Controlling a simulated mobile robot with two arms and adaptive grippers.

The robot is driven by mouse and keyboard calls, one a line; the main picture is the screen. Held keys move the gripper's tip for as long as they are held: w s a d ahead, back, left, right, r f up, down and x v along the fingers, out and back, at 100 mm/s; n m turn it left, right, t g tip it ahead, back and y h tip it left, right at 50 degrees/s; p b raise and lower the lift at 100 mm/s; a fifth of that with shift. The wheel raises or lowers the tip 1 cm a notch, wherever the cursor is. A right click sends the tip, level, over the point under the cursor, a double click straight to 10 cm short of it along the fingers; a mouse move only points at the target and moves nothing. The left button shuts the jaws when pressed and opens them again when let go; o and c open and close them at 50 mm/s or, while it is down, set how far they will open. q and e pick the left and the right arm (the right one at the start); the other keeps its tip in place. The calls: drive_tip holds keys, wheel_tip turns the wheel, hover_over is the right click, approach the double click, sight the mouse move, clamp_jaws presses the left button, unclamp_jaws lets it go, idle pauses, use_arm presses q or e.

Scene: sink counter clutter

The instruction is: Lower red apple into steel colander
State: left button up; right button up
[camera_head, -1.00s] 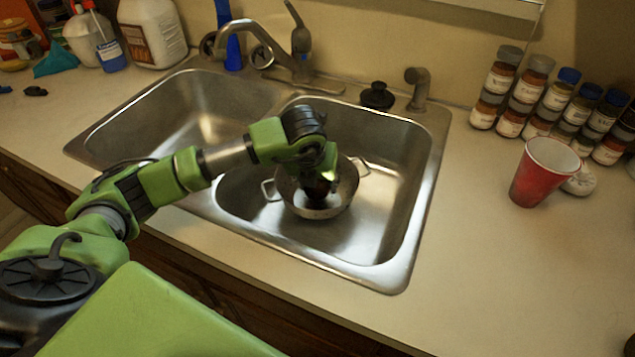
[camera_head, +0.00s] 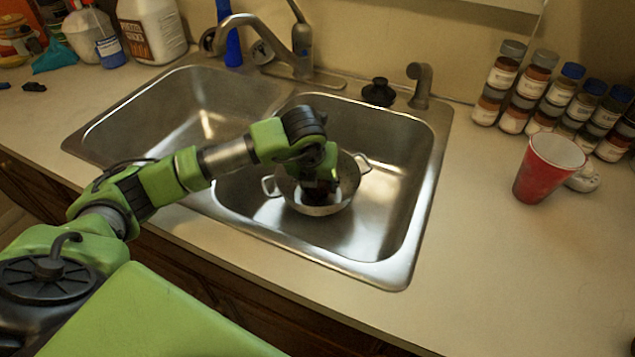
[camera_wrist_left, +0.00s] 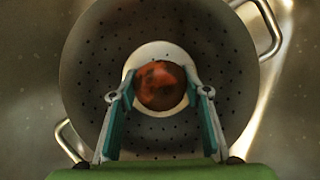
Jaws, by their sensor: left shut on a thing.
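The steel colander (camera_head: 340,200) sits in the right sink basin, with a wire handle on each side. It also shows in the left wrist view (camera_wrist_left: 215,45), its perforated bowl filling the middle. My left gripper (camera_head: 318,190) points down into the colander's mouth. In the left wrist view, my left gripper (camera_wrist_left: 160,95) has its two fingers shut on the red apple (camera_wrist_left: 160,85), one at each side. The apple is over the pale round middle of the colander's bottom; I cannot tell whether it touches. In the head view the apple is mostly hidden in shadow. My right gripper is not in view.
The left basin (camera_head: 200,105) is empty. A faucet (camera_head: 270,40) and a black stopper (camera_head: 378,93) stand along the sink's back edge. A red cup (camera_head: 545,170) and several spice jars (camera_head: 560,95) stand on the right counter. Bottles (camera_head: 150,30) stand back left.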

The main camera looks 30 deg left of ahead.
sight(314, 190)
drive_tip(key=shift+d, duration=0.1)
use_arm(q)
drive_tip(key=o, duration=1.3)
drive_tip(key=v, duration=0.7)
drive_tip(key=shift+r, duration=0.1)
drive_tip(key=shift+s+r, duration=0.2)
drive_tip(key=shift+r, duration=0.15)
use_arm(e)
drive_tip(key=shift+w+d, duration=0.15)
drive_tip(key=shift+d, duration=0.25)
